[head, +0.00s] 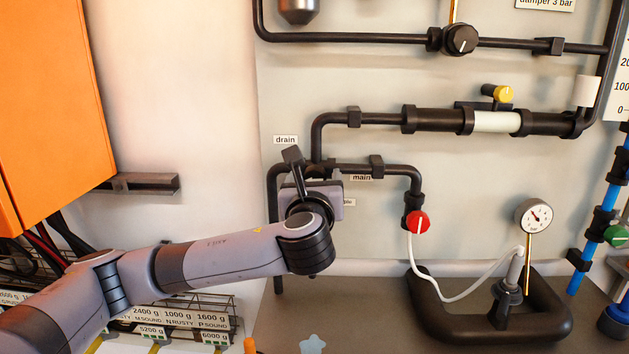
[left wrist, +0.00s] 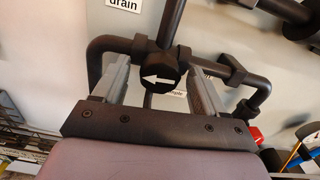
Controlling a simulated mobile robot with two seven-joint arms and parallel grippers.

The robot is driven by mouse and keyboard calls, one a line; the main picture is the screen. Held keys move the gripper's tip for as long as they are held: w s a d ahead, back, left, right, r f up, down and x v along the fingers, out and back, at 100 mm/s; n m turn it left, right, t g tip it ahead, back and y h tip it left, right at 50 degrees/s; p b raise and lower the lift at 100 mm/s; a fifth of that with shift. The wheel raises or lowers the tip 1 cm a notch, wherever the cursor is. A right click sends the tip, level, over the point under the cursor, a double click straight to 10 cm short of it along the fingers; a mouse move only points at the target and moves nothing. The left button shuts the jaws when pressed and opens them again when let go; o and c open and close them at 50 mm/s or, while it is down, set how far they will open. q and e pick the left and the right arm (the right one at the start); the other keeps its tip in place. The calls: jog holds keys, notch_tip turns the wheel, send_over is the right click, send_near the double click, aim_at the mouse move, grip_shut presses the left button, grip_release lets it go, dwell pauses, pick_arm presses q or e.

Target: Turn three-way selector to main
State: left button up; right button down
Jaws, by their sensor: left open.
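The three-way selector (left wrist: 160,72) is a black knob with a white arrow that points left in the left wrist view. It sits at a junction of black pipes on the wall panel. My left gripper (left wrist: 159,68) is open, with one grey finger on each side of the knob; I cannot tell whether either touches it. In the head view my left gripper (head: 315,172) covers most of the selector. The "drain" label (head: 286,140) is above left of it and the "main" label (head: 362,178) to its right. Another label (left wrist: 178,93) is partly hidden.
A red knob (head: 418,222) on the pipe and a white hose are to the right. A gauge (head: 534,216) stands farther right. A yellow-handled valve (head: 503,94) and a black knob (head: 462,40) are above. An orange cabinet (head: 50,105) is at left.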

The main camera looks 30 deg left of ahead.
pick_arm(q)
jog(key=c, duration=1.1)
jog(key=shift+o, duration=0.2)
